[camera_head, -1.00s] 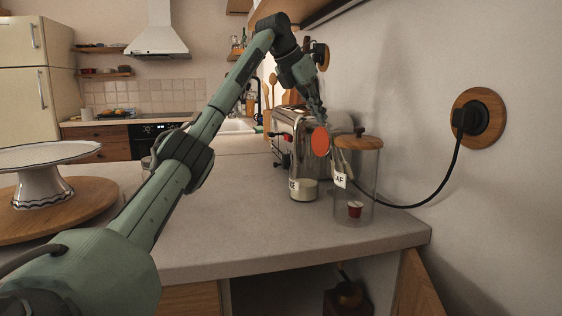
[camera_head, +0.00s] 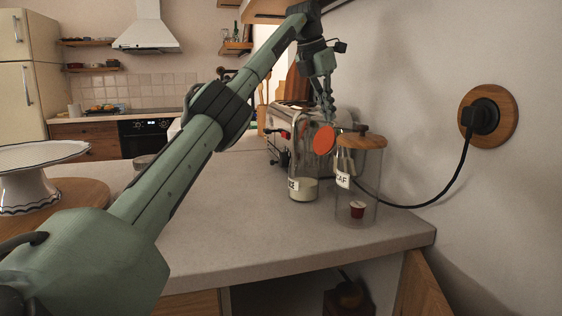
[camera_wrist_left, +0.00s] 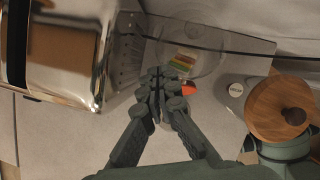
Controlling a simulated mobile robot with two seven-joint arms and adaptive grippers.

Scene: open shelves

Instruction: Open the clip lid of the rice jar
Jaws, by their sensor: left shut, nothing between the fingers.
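The rice jar (camera_head: 304,189) is clear glass with a partly readable label and pale contents low inside. It stands upright on the counter in front of the toaster. An orange disc (camera_head: 324,139) stands near-upright at the right of the jar's top; it looks like the underside of its lid, swung up. My left gripper (camera_head: 328,116) points down just above the disc, shut and empty. In the left wrist view its fingertips (camera_wrist_left: 158,80) are beside the orange piece (camera_wrist_left: 188,88). I cannot tell whether they touch. My right gripper is not in view.
A wooden-lidded glass jar (camera_head: 357,187) with a red item inside stands close at right. The chrome toaster (camera_head: 283,122) is behind. A wall plug (camera_head: 484,118) trails a black cable past the jars. A white cake stand (camera_head: 30,190) is at left. The counter's middle is clear.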

